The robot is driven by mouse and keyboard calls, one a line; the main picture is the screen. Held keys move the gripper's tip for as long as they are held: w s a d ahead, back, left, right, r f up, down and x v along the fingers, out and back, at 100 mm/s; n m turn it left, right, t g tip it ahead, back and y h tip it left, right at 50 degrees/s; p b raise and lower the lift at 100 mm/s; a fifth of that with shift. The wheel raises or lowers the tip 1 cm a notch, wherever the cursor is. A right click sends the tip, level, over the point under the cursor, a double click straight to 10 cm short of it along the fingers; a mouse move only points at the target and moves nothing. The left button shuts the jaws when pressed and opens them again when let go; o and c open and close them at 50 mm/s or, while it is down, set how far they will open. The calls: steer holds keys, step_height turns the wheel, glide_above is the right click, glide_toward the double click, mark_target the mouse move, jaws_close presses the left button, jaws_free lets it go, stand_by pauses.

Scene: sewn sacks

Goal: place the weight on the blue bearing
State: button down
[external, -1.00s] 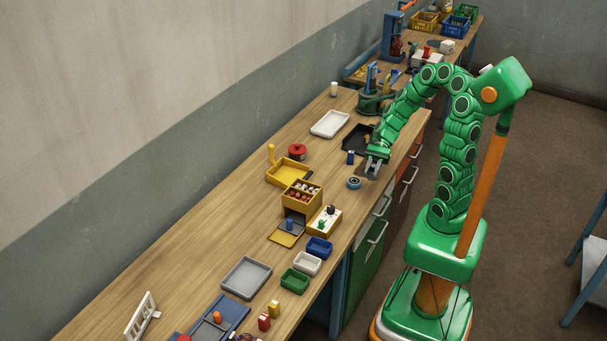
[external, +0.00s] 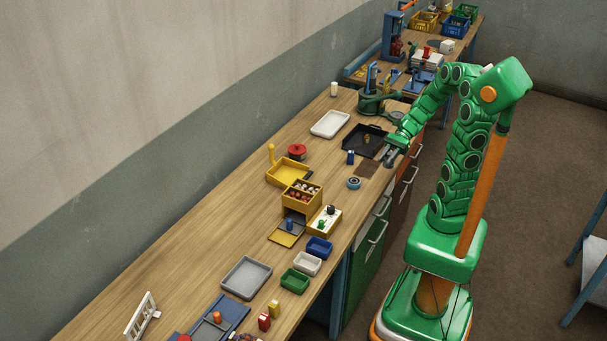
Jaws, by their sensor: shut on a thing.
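The blue bearing (external: 354,183) is a small ring lying flat on the wooden bench near its front edge, with nothing on top of it. My gripper (external: 389,158) is over the bench's front edge, to the right of and farther back than the bearing. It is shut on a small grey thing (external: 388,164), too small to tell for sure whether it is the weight. A small brass-coloured piece (external: 367,139) stands on the black tray (external: 354,147).
A small blue piece (external: 350,157) stands between the black tray and the bearing. A brown patch (external: 367,169) lies beside the bearing. A yellow box (external: 302,194) and a white-topped block (external: 324,220) stand nearer. Bare wood surrounds the bearing.

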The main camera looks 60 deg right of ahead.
steer(key=shift+w+f, duration=0.1)
steer(key=shift+w, duration=0.05)
steer(key=shift+w+a+f, duration=0.1)
steer(key=shift+w+f, duration=1.4)
steer(key=shift+w, duration=0.7)
steer(key=shift+w+a+f, duration=0.1)
steer(key=shift+w+f, duration=1.45)
steer(key=shift+w, duration=0.6)
steer(key=shift+w+f, duration=1.5)
steer(key=shift+w, duration=0.7)
steer(key=shift+w+f, duration=0.3)
steer(key=shift+f, duration=1.55)
steer(key=shift+f, duration=0.1)
steer(key=c, duration=0.9)
jaws_free()
